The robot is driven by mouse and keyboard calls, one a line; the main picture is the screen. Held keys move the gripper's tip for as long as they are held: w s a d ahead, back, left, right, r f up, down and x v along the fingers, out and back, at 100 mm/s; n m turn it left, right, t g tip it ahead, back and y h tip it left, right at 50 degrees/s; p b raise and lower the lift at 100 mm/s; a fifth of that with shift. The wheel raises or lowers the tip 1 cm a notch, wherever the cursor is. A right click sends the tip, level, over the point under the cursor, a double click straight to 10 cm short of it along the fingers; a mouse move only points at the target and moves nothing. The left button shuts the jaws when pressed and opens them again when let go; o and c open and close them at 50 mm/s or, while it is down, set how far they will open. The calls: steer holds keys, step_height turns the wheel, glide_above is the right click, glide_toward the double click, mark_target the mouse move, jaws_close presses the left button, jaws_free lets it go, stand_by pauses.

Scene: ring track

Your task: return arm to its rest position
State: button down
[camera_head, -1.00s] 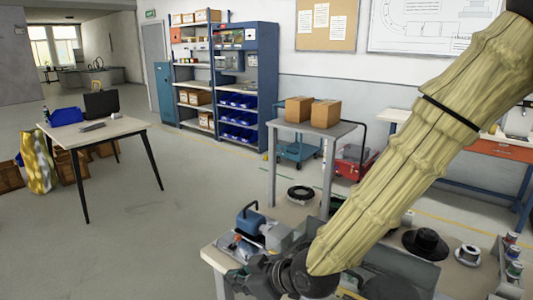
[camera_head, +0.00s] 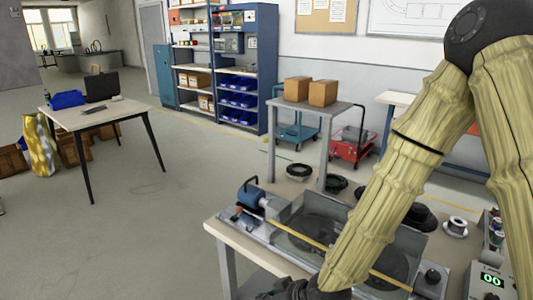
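My arm, in a ribbed yellow-tan sleeve with dark joints, fills the right side of the head view. It is bent at a dark elbow near the top right, with the forearm slanting down and left. My gripper (camera_head: 282,293) is a dark shape at the bottom edge, mostly cut off by the frame. Its fingers cannot be made out, so whether it is open or holds anything is unclear. It is in front of the near edge of the workbench (camera_head: 235,240).
On the workbench stand a blue-and-grey machine (camera_head: 252,196), a clear-walled unit (camera_head: 300,215) partly behind my forearm, a display box (camera_head: 490,281) and a spool (camera_head: 456,226). A grey table (camera_head: 300,104) with two cartons stands behind.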

steer(key=s+d+f+m+g+h, duration=0.1)
steer(key=s+d+f+m+h, duration=0.1)
steer(key=s+d+f, duration=0.45)
steer(key=s+d+f+m+g+h, duration=0.1)
steer(key=s+d+f+m, duration=0.2)
steer(key=f, duration=0.6)
steer(key=s+d+f+m+g+h, duration=0.3)
steer(key=s+d+f, duration=0.8)
steer(key=s+d, duration=0.2)
steer(key=shift+s+f+m+h, duration=0.3)
steer(key=shift+s+m+h, duration=0.1)
steer(key=shift+s, duration=0.8)
